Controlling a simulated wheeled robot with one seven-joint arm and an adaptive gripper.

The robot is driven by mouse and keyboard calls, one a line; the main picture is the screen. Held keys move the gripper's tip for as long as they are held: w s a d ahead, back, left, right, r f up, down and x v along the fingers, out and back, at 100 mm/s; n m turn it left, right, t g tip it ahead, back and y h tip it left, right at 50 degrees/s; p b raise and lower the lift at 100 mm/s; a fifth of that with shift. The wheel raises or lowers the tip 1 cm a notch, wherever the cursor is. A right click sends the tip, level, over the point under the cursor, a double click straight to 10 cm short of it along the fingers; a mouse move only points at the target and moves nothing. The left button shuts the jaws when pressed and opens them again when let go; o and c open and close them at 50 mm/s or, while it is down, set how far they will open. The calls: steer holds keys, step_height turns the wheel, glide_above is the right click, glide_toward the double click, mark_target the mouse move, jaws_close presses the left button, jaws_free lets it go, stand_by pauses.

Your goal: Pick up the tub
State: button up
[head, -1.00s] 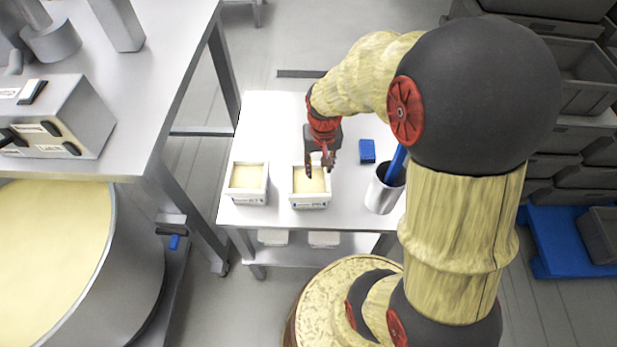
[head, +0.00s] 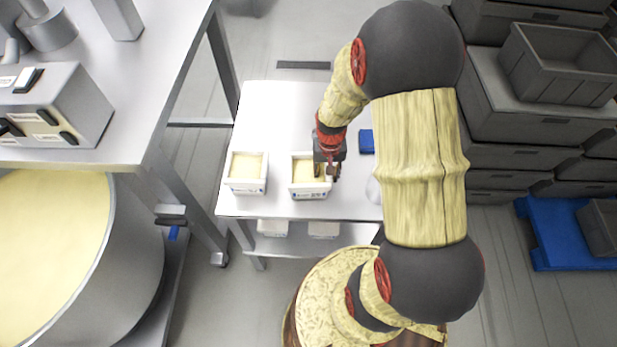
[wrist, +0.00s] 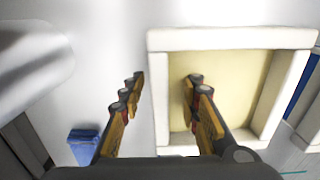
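A white square tub (head: 296,181) with pale yellow filling stands on the white table, below my gripper. A similar filled tub (head: 245,185) stands to its left. My gripper (head: 327,173) is open and points down at the right wall of the nearer-to-arm tub. In the wrist view, my gripper (wrist: 165,80) has one finger outside the tub (wrist: 230,40) and one over the filling, with a wall between them in the picture. No contact is clear, and the fingertips' exact height cannot be told.
The white table (head: 275,105) has free room behind the tubs. A blue block (head: 366,141) lies right of the gripper. A metal cup (wrist: 35,55) is close by in the wrist view, mostly hidden by my arm in the head view. Grey crates (head: 560,65) stand at right.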

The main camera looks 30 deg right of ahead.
steer(key=c, duration=0.3)
jaws_close()
steer(key=shift+w, duration=0.1)
stand_by(0.9)
